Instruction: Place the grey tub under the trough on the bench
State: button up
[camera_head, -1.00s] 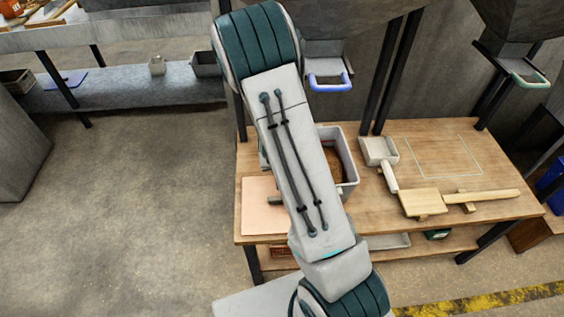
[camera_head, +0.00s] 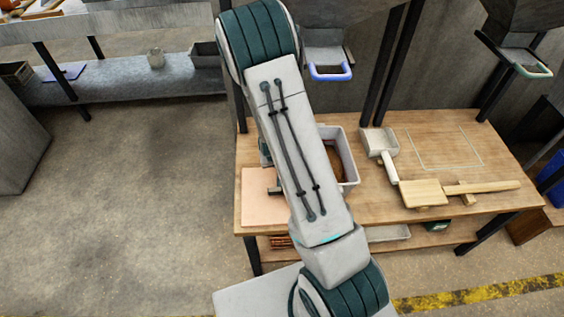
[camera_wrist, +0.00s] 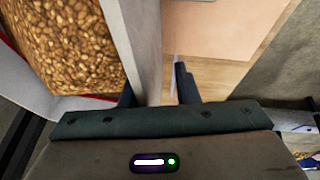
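The grey tub (camera_head: 351,172) stands on the wooden bench, partly hidden behind my arm. Brown grain shows inside it. In the wrist view its pale wall (camera_wrist: 146,40) runs between my two fingers, with the grain on the left side. My gripper (camera_wrist: 157,92) is open around this wall; a gap shows between the wall and the right finger. In the head view the gripper is mostly hidden by my arm. A dark hopper-like trough (camera_head: 345,12) with a blue handle (camera_head: 330,73) hangs above the back of the bench. Another (camera_head: 520,22) with a green handle hangs at the right.
A pink board (camera_head: 262,205) lies at the bench's left front. A scoop (camera_head: 379,143) and a wooden paddle (camera_head: 425,193) lie right of the tub. A pale outlined rectangle (camera_head: 445,150) marks clear bench top at the back right. Dark posts (camera_head: 392,75) rise behind the bench.

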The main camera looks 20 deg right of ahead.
jog(key=s+a+r+y+p, duration=0.1)
jog(key=s+a+r, duration=0.15)
jog(key=r, duration=0.55)
jog(key=s+a+r+y+p, duration=0.1)
jog(key=s+a+r, duration=0.1)
jog(key=s+r, duration=0.35)
jog(key=s+a+r+y+p, duration=0.1)
jog(key=s+a+r+y, duration=0.15)
jog(key=r, duration=0.75)
jog(key=s+r+n+g+h, duration=0.1)
jog(key=s+r+h, duration=0.1)
jog(key=s+r, duration=0.6)
jog(key=s, duration=0.2)
jog(key=shift+s+d+r+n, duration=0.3)
jog(key=shift+s+r+n, duration=0.05)
jog(key=shift+s+n, duration=0.05)
jog(key=shift+d, duration=0.15)
